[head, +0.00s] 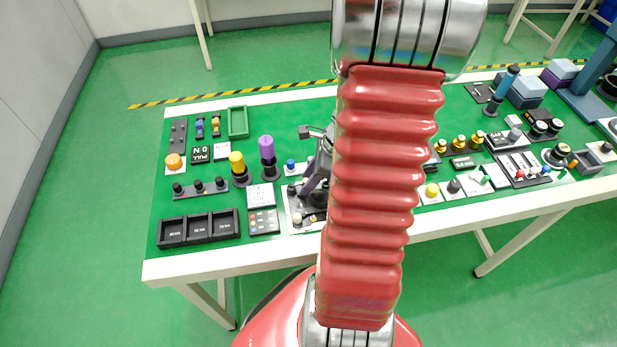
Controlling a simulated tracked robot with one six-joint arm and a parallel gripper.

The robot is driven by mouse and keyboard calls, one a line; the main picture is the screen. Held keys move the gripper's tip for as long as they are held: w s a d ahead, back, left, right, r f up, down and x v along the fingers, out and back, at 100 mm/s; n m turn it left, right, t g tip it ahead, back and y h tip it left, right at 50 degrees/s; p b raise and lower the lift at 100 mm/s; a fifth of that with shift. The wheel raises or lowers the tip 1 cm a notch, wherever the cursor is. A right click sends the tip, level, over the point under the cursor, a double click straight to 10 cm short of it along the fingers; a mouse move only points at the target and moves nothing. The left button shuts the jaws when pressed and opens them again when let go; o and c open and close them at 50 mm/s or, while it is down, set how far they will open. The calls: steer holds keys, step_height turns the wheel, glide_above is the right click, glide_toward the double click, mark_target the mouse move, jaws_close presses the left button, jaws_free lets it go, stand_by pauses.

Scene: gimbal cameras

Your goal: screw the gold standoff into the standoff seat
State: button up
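My red arm crosses the middle of the head view and covers the part of the bench behind it. My gripper (318,172) shows only in part, at the left edge of the arm above the middle of the bench. Its fingertips and anything between them are hidden or too small to tell. Several small gold-yellow pieces on dark bases (459,141) stand in a row right of the arm. I cannot tell whether one of them is the gold standoff. I cannot make out the standoff seat.
The green-topped bench (190,257) has a white edge. Left of the arm are a black three-part tray (198,243), a purple-topped post (267,157), a yellow-topped post (237,169) and a green tray (238,122). Panels with knobs and levers crowd the right side.

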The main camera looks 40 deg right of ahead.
jaws_close()
jaws_free()
steer(key=shift+r, duration=0.15)
steer(key=v, duration=1.3)
steer(key=shift+s+r, duration=0.2)
steer(key=shift+d+n, duration=0.1)
steer(key=shift+n, duration=0.2)
stand_by(0.5)
